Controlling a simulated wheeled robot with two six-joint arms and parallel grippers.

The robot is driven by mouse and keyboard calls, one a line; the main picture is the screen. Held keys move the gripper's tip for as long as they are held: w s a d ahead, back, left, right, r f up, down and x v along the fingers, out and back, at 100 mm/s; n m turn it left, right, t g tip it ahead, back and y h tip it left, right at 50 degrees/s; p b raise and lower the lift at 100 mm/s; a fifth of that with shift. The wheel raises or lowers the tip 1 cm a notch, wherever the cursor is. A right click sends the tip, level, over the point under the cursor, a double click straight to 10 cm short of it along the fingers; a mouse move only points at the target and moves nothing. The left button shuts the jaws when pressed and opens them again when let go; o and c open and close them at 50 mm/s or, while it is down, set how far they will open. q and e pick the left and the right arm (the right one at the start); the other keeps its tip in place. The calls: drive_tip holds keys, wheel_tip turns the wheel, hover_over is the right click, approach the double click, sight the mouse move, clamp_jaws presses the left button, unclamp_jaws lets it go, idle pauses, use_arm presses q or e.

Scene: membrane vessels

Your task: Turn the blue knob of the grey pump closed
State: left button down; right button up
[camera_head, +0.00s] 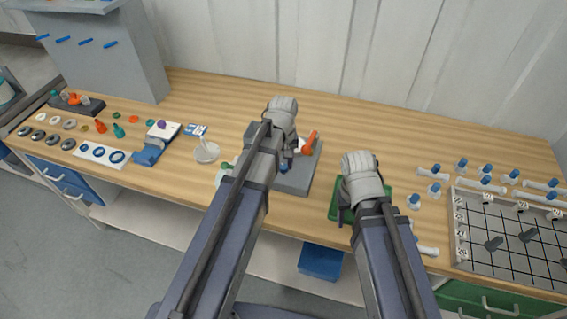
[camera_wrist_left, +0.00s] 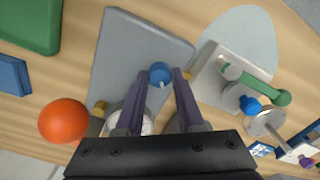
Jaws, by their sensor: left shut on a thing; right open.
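The grey pump (camera_head: 298,184) stands on the bench in front of me, partly covered by my left arm in the head view. Its flat grey plate (camera_wrist_left: 128,52) fills the upper middle of the left wrist view. The small round blue knob (camera_wrist_left: 160,72) is between the two fingertips of my left gripper (camera_wrist_left: 161,78), which is shut on it. An orange handle (camera_head: 309,143) sticks up at the pump's right; a round orange end (camera_wrist_left: 64,121) shows in the left wrist view. My right gripper (camera_head: 350,200) is open, over a green tray, its fingers mostly hidden.
The green tray (camera_head: 381,201) is right of the pump. Farther right are several blue-and-white fittings and a grid board (camera_head: 510,242). To the left are a round dish (camera_head: 207,152), rings and small parts. The bench behind the pump is clear.

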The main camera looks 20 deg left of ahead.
sight(284, 166)
use_arm(q)
drive_tip(key=m, duration=0.4)
drive_tip(key=shift+m, duration=2.2)
drive_tip(key=c, duration=0.5)
unclamp_jaws()
wheel_tip(284, 166, up, 8)
drive_tip(key=p, duration=0.8)
drive_tip(key=shift+f, duration=0.1)
